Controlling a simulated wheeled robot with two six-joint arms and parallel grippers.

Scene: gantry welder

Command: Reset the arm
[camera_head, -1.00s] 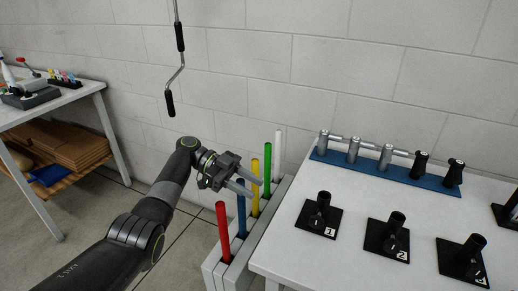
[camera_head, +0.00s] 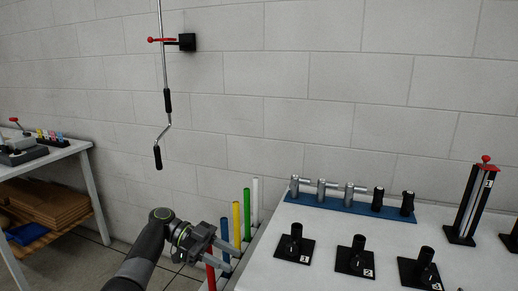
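My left arm comes in from the bottom left in the head view. Its gripper (camera_head: 226,251) is open, with two grey fingers apart and pointing right. It is in front of the rack of coloured rods, overlapping the red rod (camera_head: 211,277) and the blue rod (camera_head: 225,238) in the picture. I see nothing held between the fingers; whether they touch a rod I cannot tell. The yellow rod (camera_head: 237,224), green rod (camera_head: 247,214) and white rod (camera_head: 255,200) stand upright behind. My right arm and gripper are not in view.
A white table (camera_head: 330,228) at right carries a blue strip (camera_head: 335,203) of metal and black fittings, numbered black stands (camera_head: 294,245) and a tall red-topped post (camera_head: 468,205). A crank handle (camera_head: 160,130) hangs by the wall. A shelved table (camera_head: 75,150) stands left.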

